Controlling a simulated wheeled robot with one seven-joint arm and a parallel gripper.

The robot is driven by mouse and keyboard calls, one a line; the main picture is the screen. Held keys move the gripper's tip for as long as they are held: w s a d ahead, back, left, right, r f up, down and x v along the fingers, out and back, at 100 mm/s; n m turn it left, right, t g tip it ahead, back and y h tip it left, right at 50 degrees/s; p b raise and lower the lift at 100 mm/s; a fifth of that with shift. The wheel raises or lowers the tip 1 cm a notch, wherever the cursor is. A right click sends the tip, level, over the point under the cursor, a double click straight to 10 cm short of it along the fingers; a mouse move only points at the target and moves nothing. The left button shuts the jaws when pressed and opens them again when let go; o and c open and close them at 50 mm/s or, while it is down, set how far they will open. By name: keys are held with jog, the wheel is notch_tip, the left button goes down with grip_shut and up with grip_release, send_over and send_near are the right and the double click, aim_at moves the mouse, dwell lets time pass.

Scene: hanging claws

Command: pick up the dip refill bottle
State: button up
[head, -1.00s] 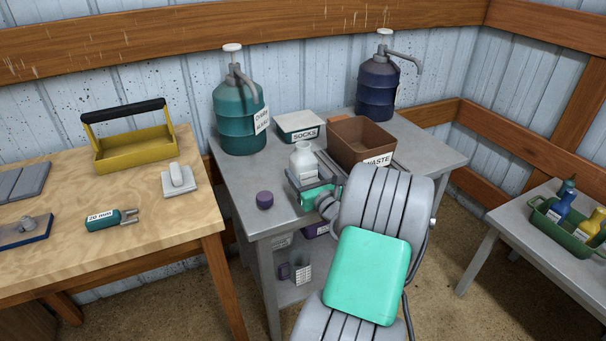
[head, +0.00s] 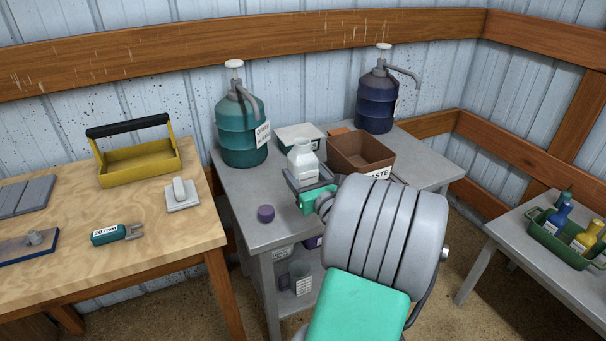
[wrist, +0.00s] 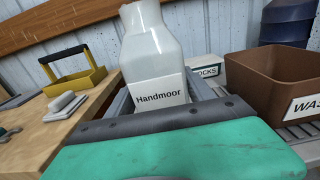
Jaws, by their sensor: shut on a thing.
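A white translucent bottle (head: 303,158) with a white label stands upright in my gripper (head: 311,180), above the grey metal table. In the wrist view the bottle (wrist: 150,45) is large and its label reads "Handmoor"; no cap shows on its neck in the head view. My gripper (wrist: 160,105) is shut on the bottle, its grey fingers around the lower part. The bottle's base is hidden by the gripper. No label reading "dip refill" can be made out.
The metal table (head: 240,190) holds a purple cap (head: 265,213), a teal drum pump (head: 242,130), a dark blue pump (head: 376,100), a SOCKS box (head: 288,134) and a brown WASTE bin (head: 362,153). A wooden bench (head: 150,235) stands left. A jug (head: 299,278) sits on the lower shelf.

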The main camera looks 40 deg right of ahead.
jog(key=s+a+r, duration=0.1)
jog(key=s+a, duration=0.1)
jog(key=s+a+r+p, duration=0.1)
jog(key=s+a+r, duration=0.1)
jog(key=s+a+r+p, duration=0.1)
jog(key=s+a, duration=0.1)
jog(key=a, duration=0.1)
jog(key=shift+s+r, duration=0.3)
jog(key=shift+r, duration=0.05)
jog(key=o, duration=1)
grip_shut()
dwell(0.6)
